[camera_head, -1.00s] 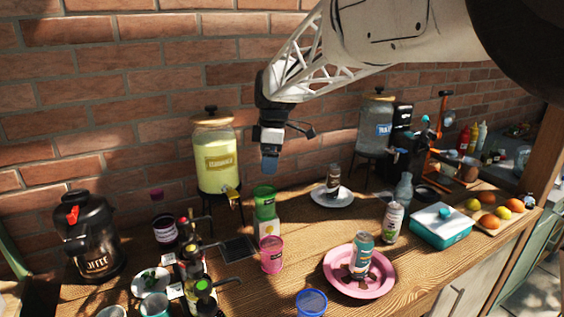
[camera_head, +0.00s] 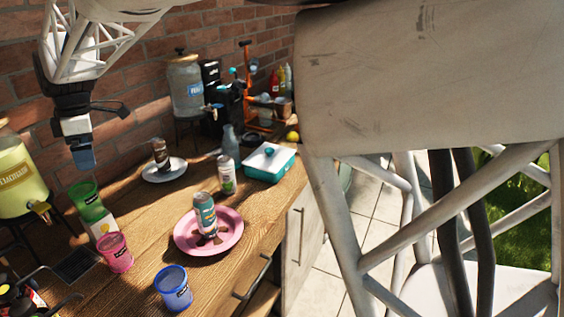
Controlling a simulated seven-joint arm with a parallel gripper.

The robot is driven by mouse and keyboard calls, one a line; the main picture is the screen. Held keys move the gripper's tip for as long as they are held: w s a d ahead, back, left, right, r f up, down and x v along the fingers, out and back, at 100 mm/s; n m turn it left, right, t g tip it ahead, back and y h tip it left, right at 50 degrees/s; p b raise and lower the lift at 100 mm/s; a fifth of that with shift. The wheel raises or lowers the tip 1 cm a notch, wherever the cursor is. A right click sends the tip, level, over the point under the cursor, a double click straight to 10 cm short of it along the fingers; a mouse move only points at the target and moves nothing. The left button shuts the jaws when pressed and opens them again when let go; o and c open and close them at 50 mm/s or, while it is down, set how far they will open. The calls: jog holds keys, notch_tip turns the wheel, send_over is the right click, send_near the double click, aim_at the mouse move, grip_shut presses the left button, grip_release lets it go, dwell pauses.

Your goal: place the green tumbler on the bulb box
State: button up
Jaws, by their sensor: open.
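The green tumbler (camera_head: 90,203) is at the left of the view. It appears to stand upright on the small white bulb box (camera_head: 104,227), which has a yellow mark. The box's lower part is partly hidden by the pink tumbler (camera_head: 115,252) in front of it. My gripper (camera_head: 83,158) points down just above the green tumbler, with a small gap seen between them. It holds nothing that I can see.
A blue cup (camera_head: 173,288) stands at the front edge. A pink plate (camera_head: 236,238) bears a can. A teal box (camera_head: 269,163) and a white plate (camera_head: 151,172) are further back. A yellow drink dispenser (camera_head: 17,170) stands left of the tumbler.

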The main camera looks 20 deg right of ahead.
jog(key=s+d+r+m+t, duration=0.1)
jog(key=s+d+m, duration=0.45)
jog(key=d, duration=0.75)
jog(key=s+d+r+m+t, duration=0.1)
jog(key=s+d+m, duration=0.5)
jog(key=d, duration=0.7)
jog(key=s+d+f+m, duration=0.4)
jog(key=s+d, duration=0.4)
jog(key=s, duration=0.2)
jog(key=s+d+f+m+t+h, duration=0.1)
jog(key=s+d+f+m, duration=0.4)
jog(key=s+d, duration=0.3)
jog(key=s+m, duration=0.1)
jog(key=s, duration=0.2)
jog(key=shift+s+d+h, duration=0.2)
jog(key=shift+s+h, duration=0.05)
jog(key=shift+h, duration=0.05)
